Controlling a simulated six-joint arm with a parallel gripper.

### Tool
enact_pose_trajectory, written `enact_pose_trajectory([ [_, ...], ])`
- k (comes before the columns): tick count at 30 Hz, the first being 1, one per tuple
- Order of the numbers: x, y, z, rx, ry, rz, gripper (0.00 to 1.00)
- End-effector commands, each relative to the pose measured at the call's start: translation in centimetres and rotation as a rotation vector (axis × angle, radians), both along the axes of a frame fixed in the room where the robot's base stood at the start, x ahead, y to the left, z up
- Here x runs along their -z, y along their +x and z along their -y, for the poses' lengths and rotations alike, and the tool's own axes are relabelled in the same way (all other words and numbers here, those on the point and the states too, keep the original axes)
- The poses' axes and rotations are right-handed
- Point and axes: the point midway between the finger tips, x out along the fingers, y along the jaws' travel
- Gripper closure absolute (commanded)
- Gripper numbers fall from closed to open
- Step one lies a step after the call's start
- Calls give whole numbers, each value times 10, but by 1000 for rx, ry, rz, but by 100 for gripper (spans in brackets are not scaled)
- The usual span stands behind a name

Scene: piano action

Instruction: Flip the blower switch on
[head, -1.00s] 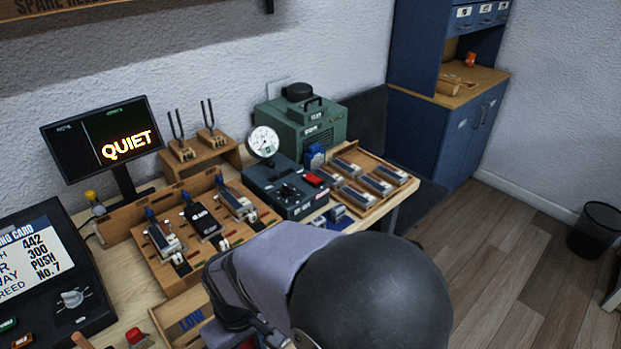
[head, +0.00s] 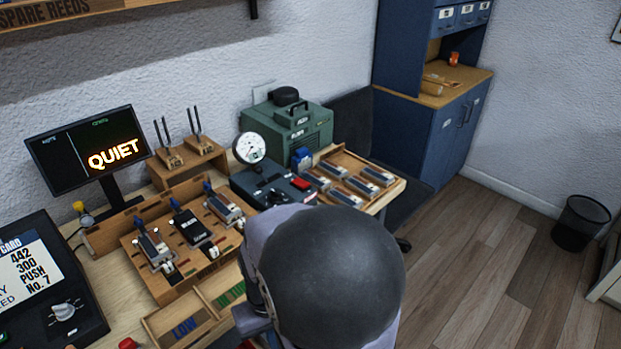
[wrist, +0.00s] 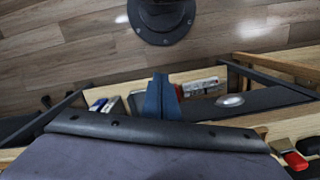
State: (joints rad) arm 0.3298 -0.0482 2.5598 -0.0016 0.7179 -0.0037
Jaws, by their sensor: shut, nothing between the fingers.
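A dark grey-blue box (head: 262,187) with a round white gauge (head: 249,148) stands on the bench in the head view. A red rocker (head: 301,184) is on its top right; no blower label on it can be read, and its on or off position is unclear. A green machine (head: 300,130) stands behind it. My gripper is hidden behind my arm in the head view. In the wrist view my gripper (wrist: 160,97) has its dark blue fingers together and empty, apart from a red part (wrist: 295,160) at the lower right, which I cannot identify.
A screen (head: 90,150) reads QUIET. A wooden rack (head: 150,290) with several lever units is left of the box, and a tray (head: 385,178) of metal-topped blocks is right of it. Tuning forks (head: 170,150) stand behind. A bin (head: 580,223) stands on open floor.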

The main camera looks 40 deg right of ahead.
Motion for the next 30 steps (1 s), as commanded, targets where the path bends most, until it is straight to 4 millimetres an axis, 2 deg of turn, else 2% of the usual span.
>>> enact_pose_trajectory([
  [3, 1, -20, 23, 146, 25, -57, 100],
  [8, 4, -38, 56, 324, 52, -103, 100],
  [14, 8, -68, 116, 464, 37, -153, 100],
  [17, 13, -85, 163, 488, -18, -146, 100],
  [20, 19, -101, 227, 481, -122, -105, 100],
  [21, 21, -105, 255, 468, -176, -76, 100],
  [23, 21, -107, 296, 440, -257, -25, 100],
  [24, 20, -105, 322, 415, -311, 14, 100],
  [26, 16, -97, 359, 369, -391, 80, 100],
  [27, 12, -89, 381, 333, -438, 128, 100],
  [29, 3, -70, 409, 271, -504, 208, 100],
  [30, -4, -54, 425, 223, -541, 264, 100],
])
